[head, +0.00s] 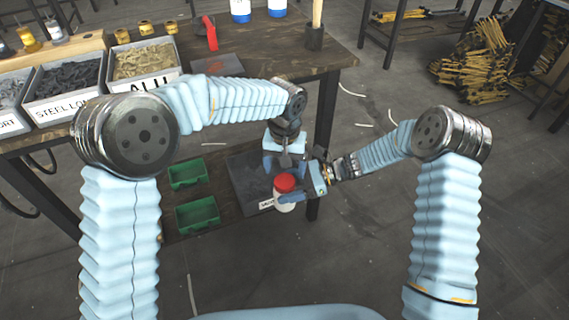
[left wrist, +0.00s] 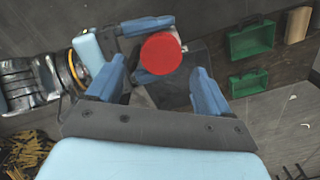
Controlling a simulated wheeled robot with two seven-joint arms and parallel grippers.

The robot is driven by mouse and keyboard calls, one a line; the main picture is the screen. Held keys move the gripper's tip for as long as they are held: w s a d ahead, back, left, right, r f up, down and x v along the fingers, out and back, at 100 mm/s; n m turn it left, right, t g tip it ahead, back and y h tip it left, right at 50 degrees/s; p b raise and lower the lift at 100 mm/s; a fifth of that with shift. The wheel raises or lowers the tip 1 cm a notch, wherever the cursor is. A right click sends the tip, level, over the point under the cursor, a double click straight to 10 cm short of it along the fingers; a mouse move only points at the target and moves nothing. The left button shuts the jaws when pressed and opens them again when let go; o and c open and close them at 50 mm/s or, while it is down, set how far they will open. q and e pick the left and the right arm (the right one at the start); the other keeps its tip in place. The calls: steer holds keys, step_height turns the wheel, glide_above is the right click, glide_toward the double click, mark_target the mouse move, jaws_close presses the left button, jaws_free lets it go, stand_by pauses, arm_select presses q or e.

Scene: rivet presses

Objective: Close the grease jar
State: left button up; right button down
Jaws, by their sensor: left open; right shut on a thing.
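The grease jar (head: 285,206) is a small white jar in the middle of the head view. Its red lid (head: 284,183) sits on top; I cannot tell whether it is tight. The lid also shows from above in the left wrist view (left wrist: 161,54). My right gripper (head: 302,192) is shut on the jar's white body from the right, one blue finger on each side in the left wrist view (left wrist: 148,52). My left gripper (head: 284,166) is open above the lid, pointing down. In the left wrist view its fingertips (left wrist: 159,70) stand apart on either side of the lid, not touching it.
A dark mat (head: 250,172) with a white label lies below the jar on a low wooden shelf. Two green bins (head: 197,214) are left of it. The upper workbench (head: 270,55) holds labelled part boxes (head: 65,84), a red tool and bottles.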

mark_target(285, 181)
arm_select(q)
steer(key=shift+s+d+r+n, duration=0.1)
steer(key=shift+s+r+n, duration=0.1)
steer(key=shift+r+n, duration=0.1)
steer(key=shift+w+a+r+n, duration=0.15)
steer(key=shift+r+n, duration=0.2)
steer(key=shift+r, duration=0.4)
steer(key=shift+w+a+r+n, duration=0.1)
steer(key=shift+r+n, duration=0.25)
steer(key=shift+r, duration=0.35)
steer(key=shift+d+f, duration=0.1)
steer(key=shift+f, duration=3.95)
steer(key=c, duration=1.1)
steer(key=m, duration=0.3)
steer(key=o, duration=1.2)
